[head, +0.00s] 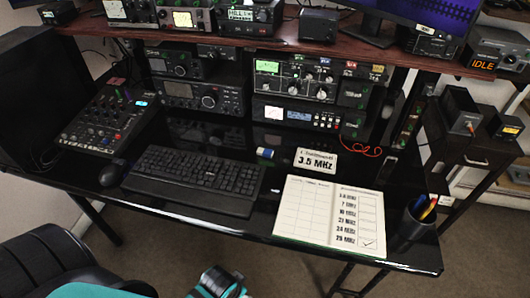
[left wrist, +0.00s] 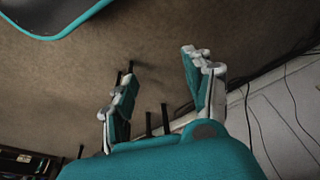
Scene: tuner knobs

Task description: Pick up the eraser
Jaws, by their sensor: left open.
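The eraser (head: 265,152), a small blue and white block, lies on the black desk (head: 345,165) in the head view. It sits between the keyboard and the 3.5 MHz card. My left gripper (left wrist: 160,85) is open and empty in the left wrist view, with brown floor behind its fingers. The eraser does not show in that view. In the head view a teal and grey part of my arm shows at the bottom edge, below the desk's front edge and well apart from the eraser. My right gripper is not in view.
A keyboard (head: 194,178) lies left of the eraser, with a mouse (head: 112,173) and mixer (head: 105,120) further left. The 3.5 MHz card (head: 317,159), open notebook (head: 330,213) and pen cup (head: 415,222) are to the right. Radios (head: 295,78) stand behind. A black chair (head: 50,268) is front left.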

